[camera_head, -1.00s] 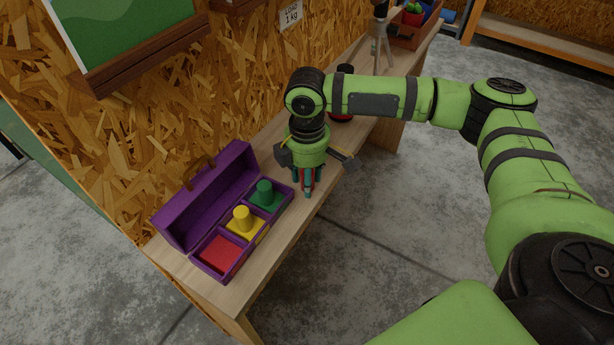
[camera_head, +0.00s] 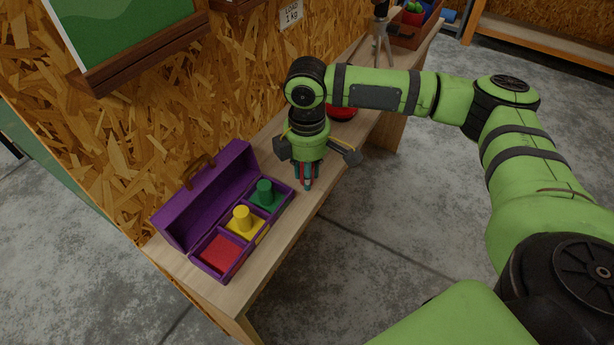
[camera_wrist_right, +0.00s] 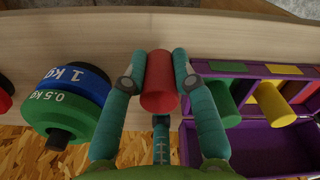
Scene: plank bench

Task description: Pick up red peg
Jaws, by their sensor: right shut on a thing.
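My right gripper (camera_head: 307,181) is shut on the red peg (camera_wrist_right: 159,84). In the right wrist view the peg sits between the green fingers (camera_wrist_right: 157,76). In the head view the fingers mostly hide it, over the plank bench (camera_head: 281,236), just right of the purple box (camera_head: 207,202). The gap under the peg is hard to judge. The box lid is open. Its near compartment has a bare red floor (camera_head: 220,254). The middle one holds a yellow peg (camera_head: 242,217) and the far one a green peg (camera_head: 265,192). My left gripper is not in view.
In the right wrist view, stacked weight discs, blue (camera_wrist_right: 78,84) and green (camera_wrist_right: 62,112), stand left of the gripper. A red disc (camera_head: 341,108) shows behind my arm. A chipboard wall (camera_head: 150,130) backs the narrow bench. A crate (camera_head: 415,30) stands at the far end.

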